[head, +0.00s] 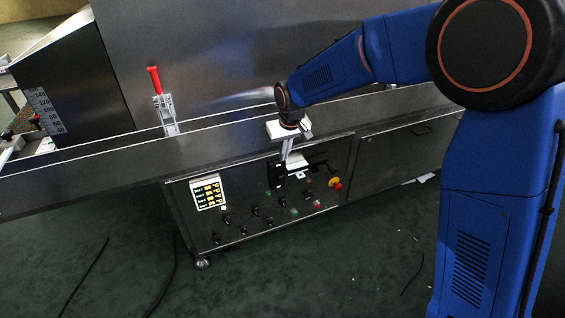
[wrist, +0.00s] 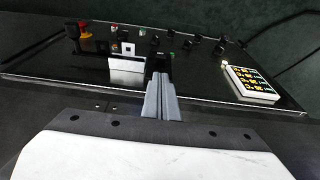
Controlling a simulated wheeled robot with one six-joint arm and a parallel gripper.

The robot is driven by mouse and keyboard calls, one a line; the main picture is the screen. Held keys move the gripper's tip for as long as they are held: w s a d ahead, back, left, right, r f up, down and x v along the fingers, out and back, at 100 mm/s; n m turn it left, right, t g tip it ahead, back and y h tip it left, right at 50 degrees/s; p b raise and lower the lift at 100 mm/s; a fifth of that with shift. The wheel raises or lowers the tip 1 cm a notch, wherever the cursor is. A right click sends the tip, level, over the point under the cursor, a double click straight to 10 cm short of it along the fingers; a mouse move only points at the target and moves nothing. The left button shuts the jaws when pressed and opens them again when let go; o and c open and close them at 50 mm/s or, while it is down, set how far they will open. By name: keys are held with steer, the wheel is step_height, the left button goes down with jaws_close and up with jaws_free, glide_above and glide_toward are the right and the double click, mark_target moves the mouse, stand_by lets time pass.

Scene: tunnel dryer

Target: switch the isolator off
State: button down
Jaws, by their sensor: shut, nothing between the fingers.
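The control panel (head: 262,195) is a dark glossy front on the machine's side, with several small knobs and buttons. A red control on a yellow base (head: 335,183) sits at its right end; it also shows at upper left in the wrist view (wrist: 88,29). I cannot tell for sure whether this is the isolator. A black knob (wrist: 72,31) sits beside it. My gripper (head: 285,158) is at the panel's upper edge, pointing down at it. In the wrist view its fingers (wrist: 161,77) are together and empty, apart from the red control.
A lit display (head: 209,191) is at the panel's left end, also in the wrist view (wrist: 250,84). A red-handled clamp (head: 154,80) stands on the machine's ledge above. The ledge (head: 215,143) runs above the panel. Cables lie on the green floor (head: 130,270).

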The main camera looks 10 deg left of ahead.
mark_target(284, 177)
steer(key=x, duration=0.9)
steer(key=shift+f, duration=0.25)
steer(key=shift+s+d+f, duration=0.2)
steer(key=shift+s+f, duration=0.1)
steer(key=shift+s, duration=0.05)
stand_by(0.3)
steer(key=shift+s+d+f, duration=0.25)
steer(key=shift+s+f, duration=0.15)
steer(key=shift+s+d+f+t+y, duration=0.25)
steer(key=shift+f+t+y, duration=0.2)
steer(key=shift+t, duration=0.25)
steer(key=shift+s+a+f+y, duration=0.25)
steer(key=shift+s+a+f, duration=0.1)
steer(key=shift+f, duration=0.1)
steer(key=shift+w, duration=0.15)
